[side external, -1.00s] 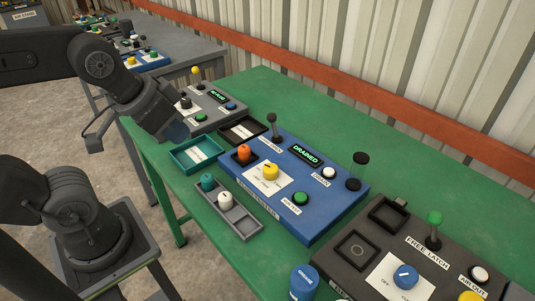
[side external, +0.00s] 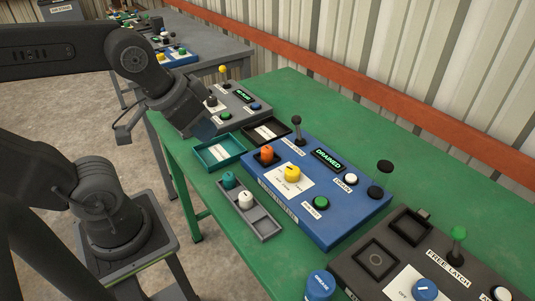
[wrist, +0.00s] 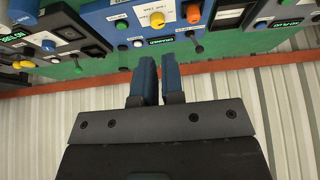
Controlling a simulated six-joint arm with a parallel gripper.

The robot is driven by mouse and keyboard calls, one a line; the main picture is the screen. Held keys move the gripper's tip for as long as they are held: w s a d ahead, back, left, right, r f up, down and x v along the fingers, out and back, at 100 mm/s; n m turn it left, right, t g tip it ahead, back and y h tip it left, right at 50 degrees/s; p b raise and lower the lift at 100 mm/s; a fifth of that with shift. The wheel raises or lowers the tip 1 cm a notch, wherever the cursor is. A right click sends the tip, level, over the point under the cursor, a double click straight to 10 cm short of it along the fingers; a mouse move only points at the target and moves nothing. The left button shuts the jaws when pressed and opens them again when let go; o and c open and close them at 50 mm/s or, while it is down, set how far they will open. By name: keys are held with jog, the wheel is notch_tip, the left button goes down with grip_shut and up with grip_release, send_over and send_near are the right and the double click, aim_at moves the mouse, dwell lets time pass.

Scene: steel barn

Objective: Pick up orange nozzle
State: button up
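The orange nozzle (side external: 267,153) stands in a dark square holder at the left of the blue panel (side external: 330,222) marked DRAINED, beside a yellow knob (side external: 292,173). In the wrist view the nozzle (wrist: 193,14) shows near the top edge, above and right of the fingertips. My gripper (side external: 205,129) hangs over the far left side of the bench, left of the nozzle and clearly apart from it. In the wrist view the two blue fingers of my gripper (wrist: 159,72) are close together with only a narrow gap. Nothing shows between them; whether they count as open is unclear.
A teal tray (side external: 241,161) and a black tray (side external: 284,138) lie near the gripper. A grey tray (side external: 265,226) holds a teal and a white piece. A black-topped lever (side external: 297,130) rises behind the nozzle. The green bench (side external: 285,90) is clear along its back.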

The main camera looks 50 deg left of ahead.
jog(key=o, duration=1)
jog(key=shift+o, duration=0.2)
jog(key=m+g+y, duration=0.5)
jog(key=m+g, duration=0.1)
jog(key=m, duration=1.2)
send_over(268, 148)
jog(key=d, duration=0.2)
jog(key=f, duration=1.3)
jog(key=shift+w+d+f, duration=0.1)
jog(key=shift+w+f, duration=0.15)
jog(key=shift+w, duration=0.05)
jog(key=shift+h, duration=0.3)
jog(key=x, duration=0.4)
jog(key=shift+s+f, duration=0.2)
jog(key=shift+s, duration=0.15)
jog(key=shift+a+f, duration=0.35)
jog(key=shift+f, duration=0.25)
